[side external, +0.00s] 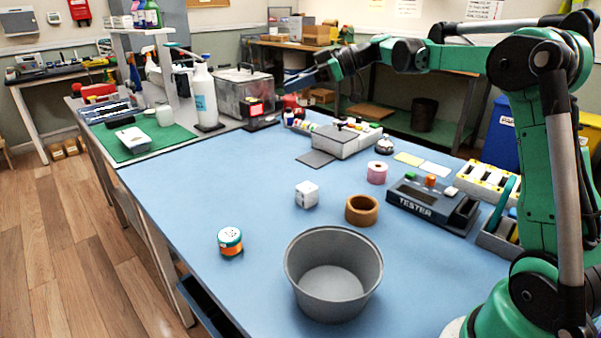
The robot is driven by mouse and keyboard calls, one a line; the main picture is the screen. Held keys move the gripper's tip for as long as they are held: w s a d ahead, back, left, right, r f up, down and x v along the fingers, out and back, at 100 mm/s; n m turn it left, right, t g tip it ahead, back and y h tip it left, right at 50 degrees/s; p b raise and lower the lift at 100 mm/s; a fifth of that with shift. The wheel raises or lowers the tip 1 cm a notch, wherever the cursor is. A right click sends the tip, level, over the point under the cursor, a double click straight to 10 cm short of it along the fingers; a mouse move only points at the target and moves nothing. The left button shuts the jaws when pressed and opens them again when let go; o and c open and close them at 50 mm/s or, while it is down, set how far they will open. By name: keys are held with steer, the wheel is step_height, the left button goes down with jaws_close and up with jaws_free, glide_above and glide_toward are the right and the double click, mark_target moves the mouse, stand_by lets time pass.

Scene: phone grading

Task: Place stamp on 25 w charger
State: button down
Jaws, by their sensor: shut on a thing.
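A small white cube (307,195) with faint dark markings sits on the blue mat, left of centre; it looks like the charger, but I cannot read its print. My gripper (306,80) is high up over the back of the table, far behind the cube and well above it. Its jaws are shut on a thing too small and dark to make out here. I cannot tell whether that is the stamp. A grey-white case (341,142) with small coloured items around it stands at the back of the mat.
A tester (418,208) is at right.

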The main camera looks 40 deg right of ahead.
steer(key=f, duration=0.5)
steer(key=d+f, duration=0.1)
steer(key=f, duration=0.3)
steer(key=d+f, duration=0.1)
steer(key=f, duration=0.4)
steer(key=shift+w+f, duration=0.3)
steer(key=shift+f, duration=2.3)
steer(key=shift+f, duration=0.1)
steer(key=c, duration=0.6)
jaws_free()
steer(key=shift+o, duration=0.2)
